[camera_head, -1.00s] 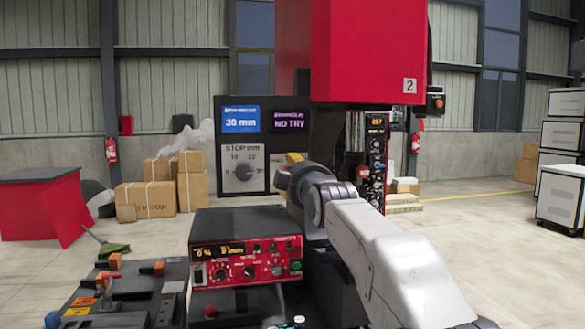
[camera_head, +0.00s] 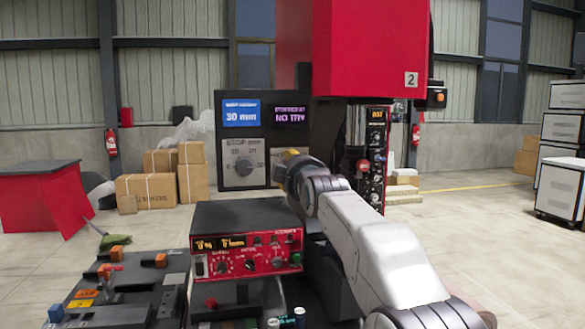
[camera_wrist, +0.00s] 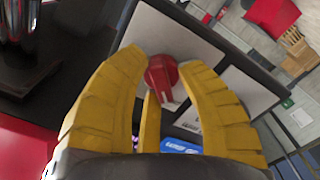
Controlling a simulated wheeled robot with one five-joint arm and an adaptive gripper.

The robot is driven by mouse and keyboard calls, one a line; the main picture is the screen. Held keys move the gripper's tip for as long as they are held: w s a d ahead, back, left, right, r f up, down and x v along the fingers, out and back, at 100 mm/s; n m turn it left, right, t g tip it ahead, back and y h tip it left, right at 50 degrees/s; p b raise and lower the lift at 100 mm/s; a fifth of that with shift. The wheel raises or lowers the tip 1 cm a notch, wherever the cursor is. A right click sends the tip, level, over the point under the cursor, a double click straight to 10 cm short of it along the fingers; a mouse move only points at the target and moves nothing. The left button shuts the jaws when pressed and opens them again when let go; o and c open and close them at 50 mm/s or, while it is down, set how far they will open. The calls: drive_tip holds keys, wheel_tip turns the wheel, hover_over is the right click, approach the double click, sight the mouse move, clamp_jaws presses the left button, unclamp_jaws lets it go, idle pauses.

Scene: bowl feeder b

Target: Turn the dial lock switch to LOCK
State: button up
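A red knob (camera_wrist: 162,75) sits on a light grey plate (camera_wrist: 160,28) in the wrist view; it looks like the dial lock switch. Its pointer and labels are too small to read. My gripper (camera_wrist: 163,66) has yellow fingers spread apart, with the knob between their tips. I cannot tell whether they touch it. In the head view my gripper (camera_head: 289,155) is at the right part of the dark control panel (camera_head: 227,95), and the red knob is hidden there. A grey STOP dial (camera_head: 243,166) is on the same panel, left of my gripper.
A blue screen (camera_head: 241,115) reads 30 mm, beside a purple-lettered screen (camera_head: 290,116). A red control box (camera_head: 246,255) stands below my gripper. A machine column with a dark button strip (camera_head: 377,155) is to the right. A red machine head (camera_head: 370,50) hangs above.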

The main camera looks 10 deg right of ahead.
drive_tip(key=shift+d+r, duration=0.1)
drive_tip(key=shift+r, duration=0.1)
drive_tip(key=c, duration=0.5)
